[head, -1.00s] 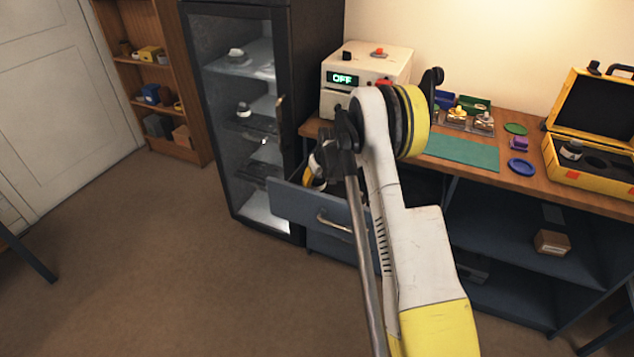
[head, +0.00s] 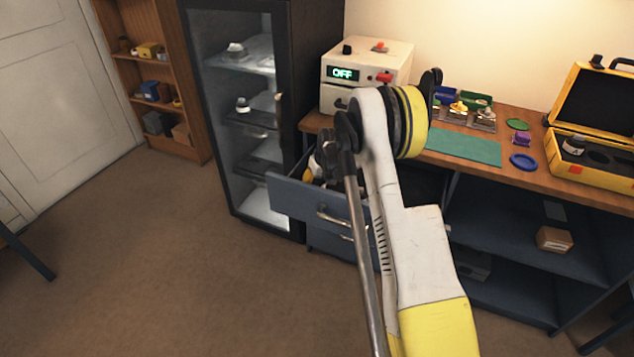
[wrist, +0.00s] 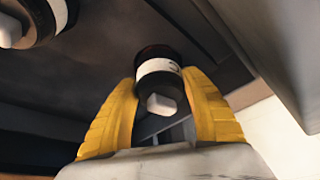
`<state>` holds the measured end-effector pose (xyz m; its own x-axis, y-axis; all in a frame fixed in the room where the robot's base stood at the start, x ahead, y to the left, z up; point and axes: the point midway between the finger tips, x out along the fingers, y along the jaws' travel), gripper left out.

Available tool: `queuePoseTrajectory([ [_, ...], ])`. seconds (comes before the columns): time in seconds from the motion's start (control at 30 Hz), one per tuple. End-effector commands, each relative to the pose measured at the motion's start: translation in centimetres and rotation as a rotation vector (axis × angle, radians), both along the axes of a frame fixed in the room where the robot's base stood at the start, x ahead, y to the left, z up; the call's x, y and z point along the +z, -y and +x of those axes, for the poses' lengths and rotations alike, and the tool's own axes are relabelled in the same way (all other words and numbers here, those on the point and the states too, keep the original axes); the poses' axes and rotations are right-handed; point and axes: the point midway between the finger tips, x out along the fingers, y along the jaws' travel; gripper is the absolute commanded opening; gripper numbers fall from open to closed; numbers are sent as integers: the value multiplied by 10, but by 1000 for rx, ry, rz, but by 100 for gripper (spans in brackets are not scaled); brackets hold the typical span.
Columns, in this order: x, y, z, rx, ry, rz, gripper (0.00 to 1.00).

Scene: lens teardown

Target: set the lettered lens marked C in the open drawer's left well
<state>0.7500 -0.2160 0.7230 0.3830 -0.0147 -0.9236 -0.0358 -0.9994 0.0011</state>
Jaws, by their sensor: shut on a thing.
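In the wrist view my gripper (wrist: 160,110) is shut on a dark, round lens (wrist: 158,68) with a white band and a pale knob facing the camera. A dark mark shows on the band, but I cannot read the letter for certain. In the head view the open drawer (head: 290,198) is blue-grey with a metal handle. My gripper end is at its back left, mostly hidden behind my arm and the drawer front. The drawer's wells are hidden in the head view. Another dark lens with a white band (wrist: 59,14) shows at the wrist view's upper left.
A glass-door cabinet (head: 285,110) stands close left of the drawer. A white device reading OFF (head: 365,60) sits on the bench above. A green mat (head: 465,147), a blue ring (head: 523,162) and a yellow case (head: 590,180) lie further right. Open floor lies in front.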

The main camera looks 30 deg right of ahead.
Motion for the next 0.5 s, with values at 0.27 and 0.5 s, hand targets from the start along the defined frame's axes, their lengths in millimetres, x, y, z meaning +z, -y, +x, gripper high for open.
queuePoseTrajectory([
  [0.27, -7, 0, 0, 0, 1, 0, 25],
  [0.5, -8, 0, 0, 0, 0, 0, 80],
])
